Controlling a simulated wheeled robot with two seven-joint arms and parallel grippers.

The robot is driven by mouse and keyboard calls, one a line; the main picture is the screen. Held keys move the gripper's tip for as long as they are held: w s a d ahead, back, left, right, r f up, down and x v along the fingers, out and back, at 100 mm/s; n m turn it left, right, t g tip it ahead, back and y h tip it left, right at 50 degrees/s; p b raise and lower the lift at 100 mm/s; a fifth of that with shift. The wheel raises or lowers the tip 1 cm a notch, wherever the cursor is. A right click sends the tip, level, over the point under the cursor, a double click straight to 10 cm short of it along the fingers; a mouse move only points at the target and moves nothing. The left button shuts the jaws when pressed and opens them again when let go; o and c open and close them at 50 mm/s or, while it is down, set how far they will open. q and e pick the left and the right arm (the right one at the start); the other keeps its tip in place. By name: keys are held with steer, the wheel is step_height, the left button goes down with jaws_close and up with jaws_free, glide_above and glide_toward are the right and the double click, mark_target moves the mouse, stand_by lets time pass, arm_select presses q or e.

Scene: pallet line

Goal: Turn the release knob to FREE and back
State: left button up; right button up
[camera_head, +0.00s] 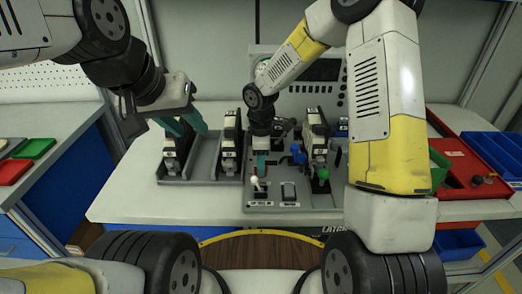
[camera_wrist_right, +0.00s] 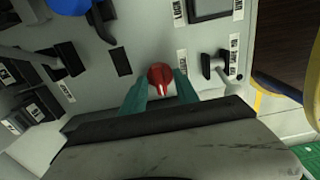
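The release knob (camera_wrist_right: 160,76) is a small red knob with a white pointer line on the light grey panel in the right wrist view. My right gripper (camera_wrist_right: 161,88) has its teal fingers on either side of the knob, with no clear gap, and looks shut on it. The pointer line runs toward the gripper in that view. In the head view my right gripper (camera_head: 262,163) points down at the panel (camera_head: 325,199) and hides the knob. My left gripper (camera_head: 186,123) is open and empty over the left fixture.
A blue knob (camera_head: 299,153), a green-topped lever (camera_head: 322,173) and a white-tipped lever (camera_head: 258,183) stand close by. A red tray (camera_head: 456,155) lies at right. The table's front left is clear.

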steer(key=shift+c, duration=0.5)
jaws_close()
steer(key=shift+m, duration=0.4)
steer(key=m, duration=0.5)
steer(key=shift+m, duration=0.3)
steer(key=m, duration=0.5)
steer(key=shift+m, duration=0.4)
steer(key=shift+o, duration=0.5)
jaws_free()
